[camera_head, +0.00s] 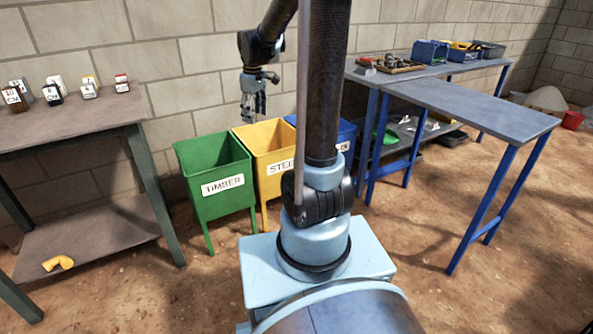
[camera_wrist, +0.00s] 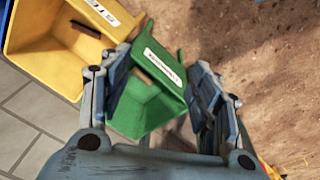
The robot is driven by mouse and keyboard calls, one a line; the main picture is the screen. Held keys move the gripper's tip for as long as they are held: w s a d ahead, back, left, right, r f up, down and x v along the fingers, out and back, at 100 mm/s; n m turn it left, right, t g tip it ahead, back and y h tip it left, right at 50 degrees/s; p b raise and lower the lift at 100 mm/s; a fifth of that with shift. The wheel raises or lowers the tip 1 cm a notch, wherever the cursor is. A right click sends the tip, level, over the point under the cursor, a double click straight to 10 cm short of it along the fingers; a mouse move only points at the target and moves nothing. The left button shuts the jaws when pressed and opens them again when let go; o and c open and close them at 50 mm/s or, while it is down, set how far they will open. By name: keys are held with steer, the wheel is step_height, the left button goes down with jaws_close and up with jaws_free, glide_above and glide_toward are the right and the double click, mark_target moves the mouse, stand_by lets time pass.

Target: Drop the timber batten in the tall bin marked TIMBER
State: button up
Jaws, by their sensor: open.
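The green bin (camera_head: 215,178) marked TIMBER stands on the ground by the wall, left of the yellow bin. In the wrist view the green bin (camera_wrist: 170,47) lies between my open fingers, its mouth facing the camera. My gripper (camera_head: 253,118) points down above the bins, and its two fingers (camera_wrist: 160,80) are spread with nothing between them. A small brown piece (camera_wrist: 143,90) shows inside the green bin in the wrist view. It may be the timber batten, but I cannot tell for sure. The head view does not show the bin's floor.
The yellow bin (camera_head: 265,140) and a blue bin (camera_head: 346,135) stand right of the green one. A table (camera_head: 70,133) with small labelled blocks is at left, a yellow bent piece (camera_head: 58,263) on its lower shelf. Blue-legged benches (camera_head: 470,100) stand at right. The dirt floor between is clear.

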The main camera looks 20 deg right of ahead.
steer(key=s+d+m, duration=0.2)
steer(key=s+d, duration=0.1)
steer(key=s, duration=0.5)
steer(key=s+d+m, duration=0.2)
steer(key=s, duration=0.6)
steer(key=s+d+f+m, duration=0.1)
steer(key=s+f+m, duration=0.1)
steer(key=s, duration=0.5)
steer(key=s+d+f+m+t, duration=0.1)
steer(key=s+d+f+m, duration=0.1)
steer(key=s+f, duration=0.3)
steer(key=shift+s+f+m, duration=0.15)
steer(key=shift+s+m, duration=0.55)
steer(key=shift+s, duration=0.35)
steer(key=shift+d, duration=0.1)
steer(key=shift+w+f, duration=0.2)
steer(key=shift+w, duration=0.2)
